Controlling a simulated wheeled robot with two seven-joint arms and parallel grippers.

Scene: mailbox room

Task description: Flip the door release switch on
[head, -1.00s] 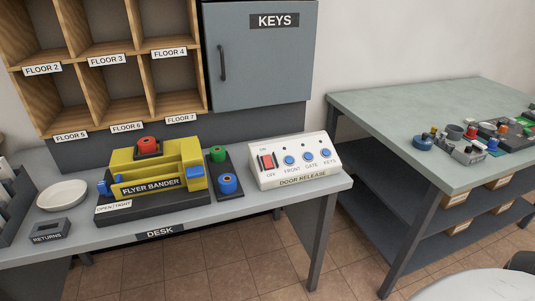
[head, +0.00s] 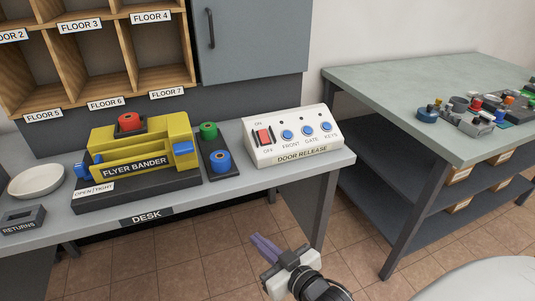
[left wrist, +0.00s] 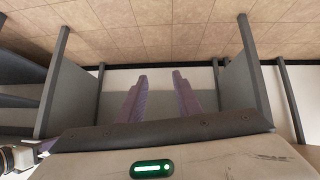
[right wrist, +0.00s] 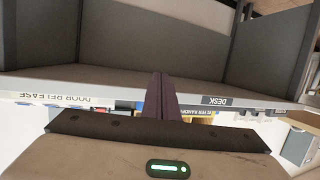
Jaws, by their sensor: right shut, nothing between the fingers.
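The white door release box (head: 292,137) stands at the right end of the desk in the head view. Its red rocker switch (head: 264,136) is at the left, with several blue round buttons to its right. The small marks by the switch and its tilt are too fine to tell its position. My right gripper (head: 258,243) is shut and empty, in front of and below the desk edge, apart from the box. It shows in the right wrist view (right wrist: 160,78). My left gripper (left wrist: 157,76) is open and empty in the left wrist view, outside the head view.
The yellow flyer bander (head: 140,150) stands on the desk (head: 180,205), left of the box, beside a dark plate with green and blue knobs (head: 220,161). A white bowl (head: 36,181) is at far left. A green-topped table (head: 420,80) with clutter stands right.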

